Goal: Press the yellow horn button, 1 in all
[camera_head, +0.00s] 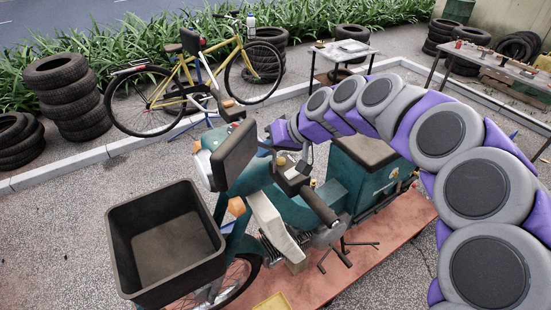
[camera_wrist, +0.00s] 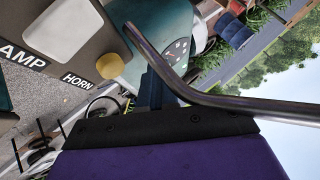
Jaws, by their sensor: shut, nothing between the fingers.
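My gripper (camera_wrist: 155,88) shows in the wrist view as dark fingers ahead of a black and purple body. It is shut and empty. Its tip lies to the right of the button in the picture, with a visible gap between them. In the head view my gripper (camera_head: 302,165) is small, at the end of the curved arm over the teal moped's handlebar area.
A bent metal handlebar tube (camera_wrist: 190,88) crosses close beside the gripper. A large pale switch (camera_wrist: 58,28) with a label ending in AMP sits near the button. The moped (camera_head: 285,205) has a black front box (camera_head: 122,245) and a dark upright panel (camera_head: 234,155).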

